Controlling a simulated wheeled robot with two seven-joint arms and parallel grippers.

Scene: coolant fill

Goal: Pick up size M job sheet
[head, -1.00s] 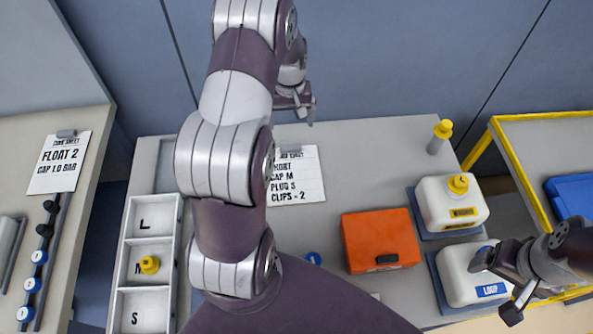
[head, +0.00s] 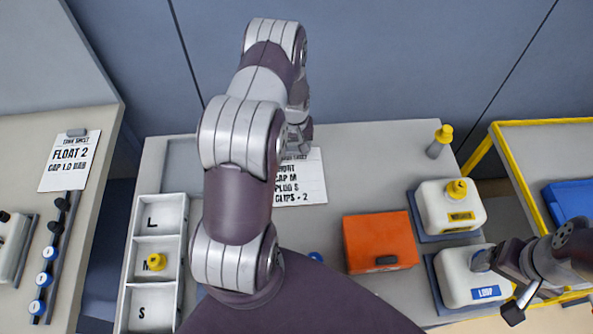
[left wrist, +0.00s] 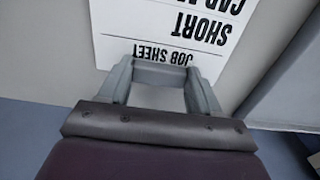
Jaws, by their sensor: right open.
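The job sheet (head: 300,182) is a white printed page on the grey bench. It reads CAP M, PLUG S and CLIPS - 2, and my left arm hides its left part. In the left wrist view, the sheet (left wrist: 170,30) reads JOB SHEET and SHORT, upside down. A grey clip (left wrist: 160,75) lies at its top edge. My left gripper (head: 300,138) is at that edge; in the wrist view its two spread fingers (left wrist: 160,82) lie either side of the clip. I cannot tell whether they press on it. My right gripper (head: 497,284) is open beside the LOOP jug (head: 468,278).
A tray (head: 135,235) marked L, M, S stands left, with a yellow cap (head: 157,262) in M. An orange box (head: 380,243) and a yellow-capped jug (head: 450,207) stand right. Another sheet (head: 70,162) reading FLOAT 2 lies on the left bench.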

